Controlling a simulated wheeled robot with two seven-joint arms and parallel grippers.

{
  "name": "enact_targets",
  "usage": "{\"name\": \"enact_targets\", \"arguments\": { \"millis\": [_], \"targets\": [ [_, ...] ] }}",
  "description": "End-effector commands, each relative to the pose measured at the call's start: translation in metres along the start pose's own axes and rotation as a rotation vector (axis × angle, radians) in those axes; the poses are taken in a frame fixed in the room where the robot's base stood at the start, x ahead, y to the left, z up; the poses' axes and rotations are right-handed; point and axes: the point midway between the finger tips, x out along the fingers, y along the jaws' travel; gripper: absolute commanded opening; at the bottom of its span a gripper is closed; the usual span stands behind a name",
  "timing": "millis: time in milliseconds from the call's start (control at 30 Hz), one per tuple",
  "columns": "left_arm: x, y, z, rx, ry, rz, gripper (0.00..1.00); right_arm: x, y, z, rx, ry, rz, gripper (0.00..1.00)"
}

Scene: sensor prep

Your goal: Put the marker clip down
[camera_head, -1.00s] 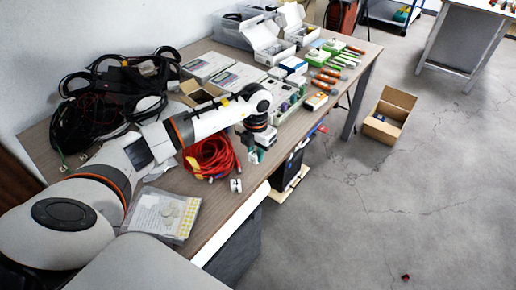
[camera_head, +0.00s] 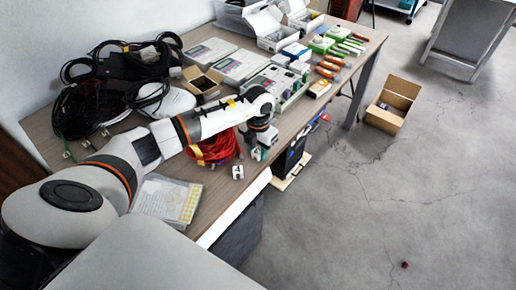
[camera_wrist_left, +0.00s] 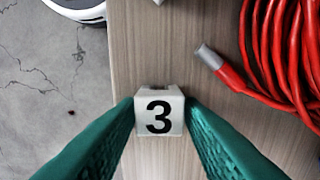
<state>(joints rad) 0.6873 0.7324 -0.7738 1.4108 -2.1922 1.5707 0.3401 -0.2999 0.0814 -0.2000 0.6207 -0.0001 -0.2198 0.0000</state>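A small white marker clip with a black "3" (camera_wrist_left: 160,112) sits between the green fingertips of my left gripper (camera_wrist_left: 160,104) in the left wrist view. Both fingers touch its sides, so the gripper is shut on it. In the head view my left gripper (camera_head: 257,154) points down near the table's front edge, beside the red cable (camera_head: 214,150). The clip in it is too small to make out there. Whether it touches the tabletop is unclear. Another white marker clip (camera_head: 238,172) stands on the table, nearer to me. My right gripper is not in view.
The red cable coil (camera_wrist_left: 285,50), with its grey-tipped plug (camera_wrist_left: 208,56), lies close on the right in the wrist view. The table's edge drops to the floor on the left. A clear plastic case (camera_head: 168,200) lies nearer me. Boxes and orange-handled tools (camera_head: 328,68) fill the far end.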

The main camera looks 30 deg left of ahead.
Motion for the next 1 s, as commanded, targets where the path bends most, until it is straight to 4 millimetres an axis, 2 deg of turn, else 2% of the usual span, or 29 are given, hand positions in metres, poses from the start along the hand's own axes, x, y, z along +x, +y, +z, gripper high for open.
{"name": "enact_targets", "arguments": {
  "millis": [267, 700, 800, 1000],
  "targets": [
    [-0.012, -0.001, -0.001, 0.0, 0.002, 0.0, 0.35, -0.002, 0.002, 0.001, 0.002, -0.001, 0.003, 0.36],
    [-0.1, 0.0, -0.001, 0.0, 0.004, -0.001, 0.35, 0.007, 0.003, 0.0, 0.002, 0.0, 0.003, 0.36],
    [-0.113, -0.001, -0.001, 0.0, 0.003, -0.001, 0.35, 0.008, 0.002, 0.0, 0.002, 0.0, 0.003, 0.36],
    [-0.124, 0.0, 0.0, 0.0, 0.001, 0.0, 0.35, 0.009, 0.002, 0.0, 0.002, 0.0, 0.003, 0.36]
  ]
}}
